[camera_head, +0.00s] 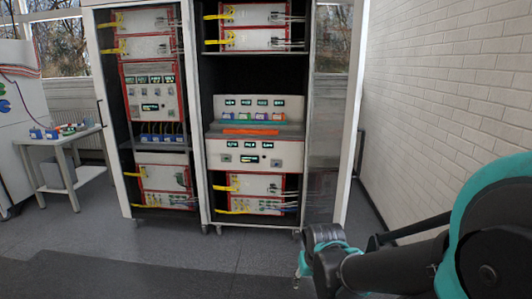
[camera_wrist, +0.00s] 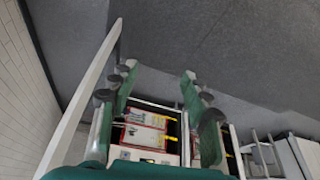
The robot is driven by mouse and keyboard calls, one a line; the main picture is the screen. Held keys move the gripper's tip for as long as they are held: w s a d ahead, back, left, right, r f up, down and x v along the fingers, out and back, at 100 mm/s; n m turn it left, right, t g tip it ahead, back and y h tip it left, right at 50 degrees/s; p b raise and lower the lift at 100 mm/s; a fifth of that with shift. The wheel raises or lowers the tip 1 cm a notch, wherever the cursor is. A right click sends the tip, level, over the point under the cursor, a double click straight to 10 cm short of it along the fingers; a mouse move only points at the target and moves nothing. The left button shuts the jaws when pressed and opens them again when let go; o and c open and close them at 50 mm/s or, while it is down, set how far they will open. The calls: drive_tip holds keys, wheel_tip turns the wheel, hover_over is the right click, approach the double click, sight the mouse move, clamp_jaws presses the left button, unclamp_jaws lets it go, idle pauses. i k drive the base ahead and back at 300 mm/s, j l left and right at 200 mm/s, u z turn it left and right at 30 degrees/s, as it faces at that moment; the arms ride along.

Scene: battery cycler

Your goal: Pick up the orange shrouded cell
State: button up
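Several small coloured cells stand in a row on the open bay of the right rack in the head view. In the head view my arm reaches in from the lower right, well in front of the rack and apart from the cells. The cells cannot be made out in the wrist view.
The right rack (camera_head: 200,190) and left rack (camera_head: 98,70) hold red-edged units with yellow cables. An orange strip (camera_head: 250,131) lies before the cells. A side table (camera_head: 52,144) stands at left, a white brick wall (camera_head: 440,110) at right. The grey floor (camera_head: 200,255) before the racks is clear.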

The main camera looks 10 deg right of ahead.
sight(275, 117)
drive_tip(key=i+l, duration=0.2)
drive_tip(key=l, duration=0.2)
drive_tip(key=i+l, duration=0.2)
drive_tip(key=l, duration=0.15)
drive_tip(key=i+l, duration=0.2)
drive_tip(key=l, duration=0.2)
drive_tip(key=i+l, duration=0.2)
drive_tip(key=l, duration=0.2)
